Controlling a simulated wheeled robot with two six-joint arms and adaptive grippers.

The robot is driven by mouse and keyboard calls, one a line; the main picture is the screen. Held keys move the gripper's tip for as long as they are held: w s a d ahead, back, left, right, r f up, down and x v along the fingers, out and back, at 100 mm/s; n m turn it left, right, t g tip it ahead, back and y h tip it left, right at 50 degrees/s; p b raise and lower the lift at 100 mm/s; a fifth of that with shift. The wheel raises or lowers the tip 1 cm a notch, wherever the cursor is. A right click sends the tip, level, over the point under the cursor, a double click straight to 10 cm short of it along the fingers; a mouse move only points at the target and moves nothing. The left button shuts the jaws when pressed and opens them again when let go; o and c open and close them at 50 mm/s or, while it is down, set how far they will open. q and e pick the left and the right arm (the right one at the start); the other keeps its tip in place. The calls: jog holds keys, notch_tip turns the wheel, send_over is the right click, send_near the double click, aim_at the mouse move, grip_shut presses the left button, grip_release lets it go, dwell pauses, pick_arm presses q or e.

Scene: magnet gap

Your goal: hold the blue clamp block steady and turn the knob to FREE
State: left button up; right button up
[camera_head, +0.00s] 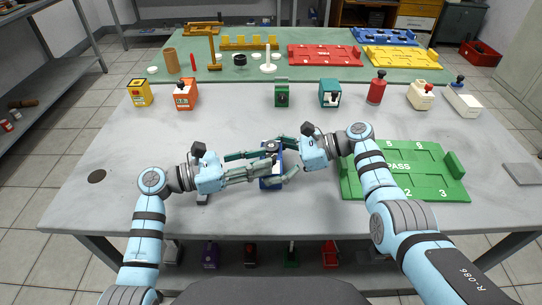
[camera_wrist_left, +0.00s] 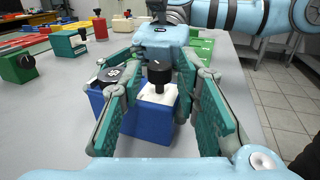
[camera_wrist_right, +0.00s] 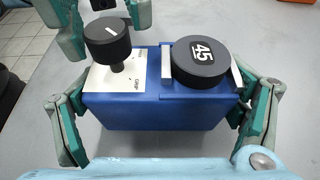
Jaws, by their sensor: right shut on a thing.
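The blue clamp block (camera_head: 270,183) stands on the grey table at the middle front. In the right wrist view, its top carries a black knob (camera_wrist_right: 108,38) with a white line mark, on a pale plate with small lettering that I cannot fully read. Beside the knob sits a black disc (camera_wrist_right: 200,62) marked 45. My right gripper (camera_head: 282,160) is shut on the block, one finger at each end. My left gripper (camera_head: 268,164) is open, its fingers spread on either side of the knob (camera_wrist_left: 158,72) and apart from it.
A green numbered tray (camera_head: 420,178) lies to the right, under my right arm. A row of coloured blocks, including a green one (camera_head: 282,93) and an orange one (camera_head: 184,95), stands behind. Free table lies left of the block.

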pick_arm(q)
jog(key=x, duration=0.3)
jog(key=shift+w+d, duration=0.1)
jog(key=shift+d, duration=0.15)
grip_shut()
jog(key=n+t+y, duration=0.1)
jog(key=n+t, duration=0.1)
jog(key=t, duration=0.1)
jog(key=shift+n+t+y, duration=0.3)
jog(key=shift+y, duration=0.1)
jog(key=n+t+y, duration=0.1)
jog(key=n+t, duration=0.1)
jog(key=shift+t+y, duration=0.3)
jog(key=shift+y, duration=0.1)
grip_release()
